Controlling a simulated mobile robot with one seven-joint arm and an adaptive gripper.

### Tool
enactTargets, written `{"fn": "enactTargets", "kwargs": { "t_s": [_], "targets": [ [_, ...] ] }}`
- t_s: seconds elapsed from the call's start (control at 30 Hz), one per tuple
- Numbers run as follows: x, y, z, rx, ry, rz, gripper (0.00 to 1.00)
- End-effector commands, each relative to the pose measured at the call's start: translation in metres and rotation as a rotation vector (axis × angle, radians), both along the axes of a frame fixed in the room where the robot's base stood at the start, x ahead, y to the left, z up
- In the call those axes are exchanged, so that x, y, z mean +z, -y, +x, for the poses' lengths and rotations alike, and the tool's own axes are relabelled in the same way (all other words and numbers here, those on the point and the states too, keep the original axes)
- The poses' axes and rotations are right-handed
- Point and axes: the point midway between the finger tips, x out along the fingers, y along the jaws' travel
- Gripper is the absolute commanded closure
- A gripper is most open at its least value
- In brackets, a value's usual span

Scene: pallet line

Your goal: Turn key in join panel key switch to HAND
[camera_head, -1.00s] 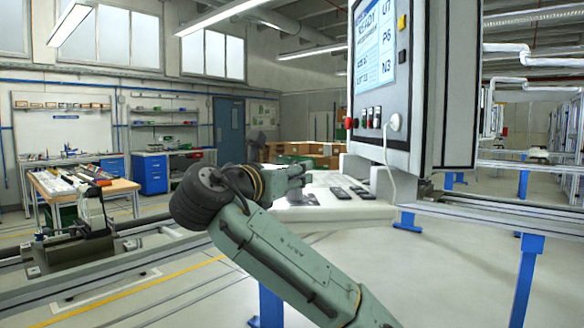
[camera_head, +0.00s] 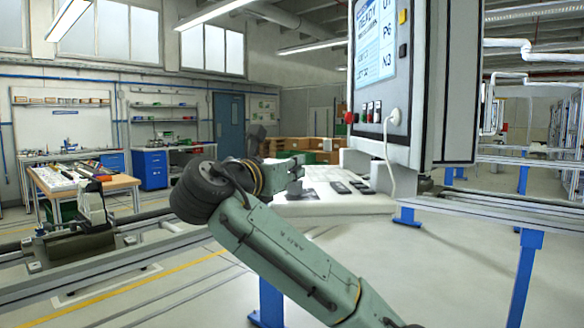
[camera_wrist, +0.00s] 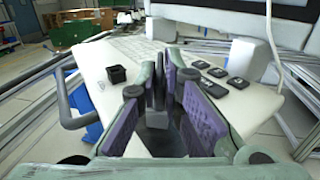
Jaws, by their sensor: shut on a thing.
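My gripper (camera_head: 297,172) is at the end of my green arm in the head view, over the far left part of the pale console desk. In the wrist view my gripper (camera_wrist: 160,95) has its two purple-padded fingers close together, pointing over the desk. A narrow dark piece (camera_wrist: 158,88) shows between the pads; it appears to be the key, but its shape is mostly hidden. The key switch and its position marks cannot be made out. The tall panel box (camera_head: 426,90) stands above the desk, with a lit screen and small buttons.
The console desk (camera_head: 325,203) carries several dark flat blocks, and a small black block (camera_wrist: 117,74) stands left of my fingers. A white cable (camera_head: 391,165) hangs from the panel box. Rails on blue legs (camera_head: 525,275) run to the right. A workbench (camera_head: 120,184) stands at left.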

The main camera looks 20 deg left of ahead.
Motion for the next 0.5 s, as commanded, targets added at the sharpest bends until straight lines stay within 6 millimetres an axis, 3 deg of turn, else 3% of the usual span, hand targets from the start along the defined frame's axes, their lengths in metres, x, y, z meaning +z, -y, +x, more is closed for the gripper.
{"fn": "enactTargets", "kwargs": {
  "t_s": [0.17,0.5],
  "targets": [
    [-0.0012,0.0021,0.001,0.033,-0.002,0.0,1.0],
    [0.0015,0.009,0.0035,0.461,-0.002,0.004,1.0]
  ]
}}
